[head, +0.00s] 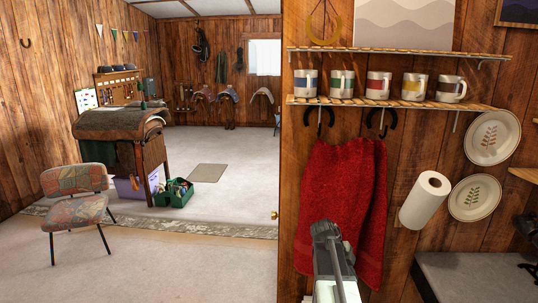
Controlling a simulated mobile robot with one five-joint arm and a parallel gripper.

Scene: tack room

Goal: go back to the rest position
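My arm rises from the bottom of the head view, and my gripper (326,230) is at its upper end, pointing away from me. It shows in front of the lower part of a red towel (345,190), which hangs from black hooks (382,122) on the wooden wall. I cannot tell whether the gripper touches the towel. The fingers are small and seen from behind, so their opening is hidden. No held object can be made out.
Several mugs (342,84) stand on a shelf (400,103) above the towel. A paper towel roll (425,200) and plates (474,197) are on the wall at right, above a grey counter (475,278). At left are a patterned chair (75,200), a green crate (174,193) and open floor (170,265).

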